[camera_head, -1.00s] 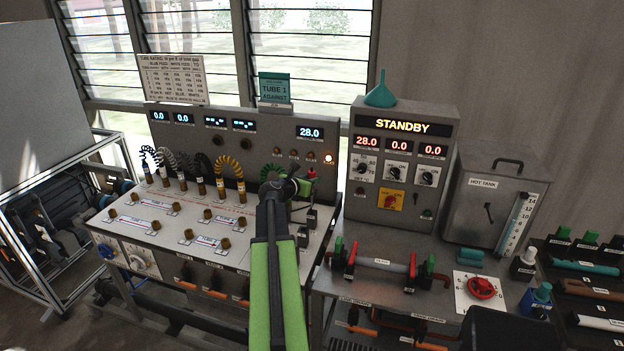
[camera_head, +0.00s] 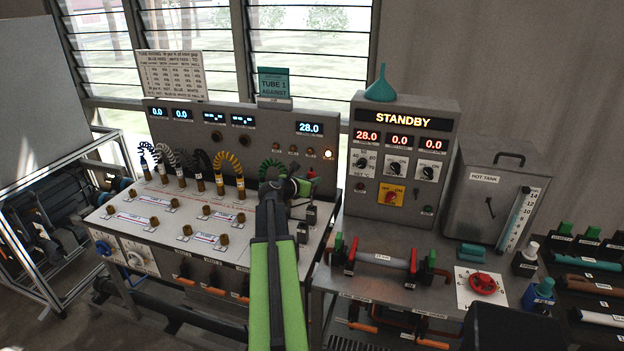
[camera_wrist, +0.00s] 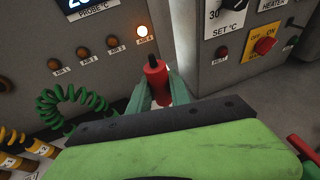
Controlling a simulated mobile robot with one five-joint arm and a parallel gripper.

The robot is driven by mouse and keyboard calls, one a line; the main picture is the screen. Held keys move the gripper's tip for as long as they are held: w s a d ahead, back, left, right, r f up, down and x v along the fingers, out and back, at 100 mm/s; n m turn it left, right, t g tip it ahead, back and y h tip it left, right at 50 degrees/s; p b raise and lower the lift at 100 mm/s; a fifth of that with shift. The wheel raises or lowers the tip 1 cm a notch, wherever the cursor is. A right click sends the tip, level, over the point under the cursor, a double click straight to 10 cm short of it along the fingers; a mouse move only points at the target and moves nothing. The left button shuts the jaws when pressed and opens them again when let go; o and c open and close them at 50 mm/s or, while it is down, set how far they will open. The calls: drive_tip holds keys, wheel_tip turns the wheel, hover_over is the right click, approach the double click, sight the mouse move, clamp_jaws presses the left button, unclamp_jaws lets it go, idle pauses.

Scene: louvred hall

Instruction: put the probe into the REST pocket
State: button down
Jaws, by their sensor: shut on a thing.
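The probe (camera_wrist: 155,80) has a red handle with a black tip, seen in the wrist view. My gripper (camera_wrist: 160,97) is shut on it, its green fingers on either side of the handle, in front of the grey panel. In the head view my gripper (camera_head: 303,186) is at the right end of the left bench, above small dark holders (camera_head: 309,214). I cannot read which holder is the REST pocket. The probe's lower end is hidden by my gripper. A green coiled cord (camera_wrist: 75,105) lies left of it; it also shows in the head view (camera_head: 272,170).
The lit lamp (camera_wrist: 142,31) and a row of lamps are on the panel behind the probe. The heater cabinet (camera_head: 405,160) stands close on the right, with a red switch (camera_wrist: 265,46). Yellow-banded plugs (camera_head: 220,185) stand to the left. A tube rig (camera_head: 383,258) lies on the right bench.

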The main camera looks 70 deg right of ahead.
drive_tip(key=shift+f+b, duration=3.3)
drive_tip(key=shift+f, duration=0.1)
drive_tip(key=shift+r, duration=0.1)
drive_tip(key=c, duration=1.1)
unclamp_jaws()
drive_tip(key=a+r+p, duration=0.1)
drive_tip(key=r+p, duration=0.1)
drive_tip(key=a+r+p, duration=0.1)
drive_tip(key=p, duration=0.1)
drive_tip(key=a+r+p, duration=0.2)
drive_tip(key=shift+w+r, duration=0.3)
drive_tip(key=shift+w, duration=0.1)
drive_tip(key=shift+a, duration=0.1)
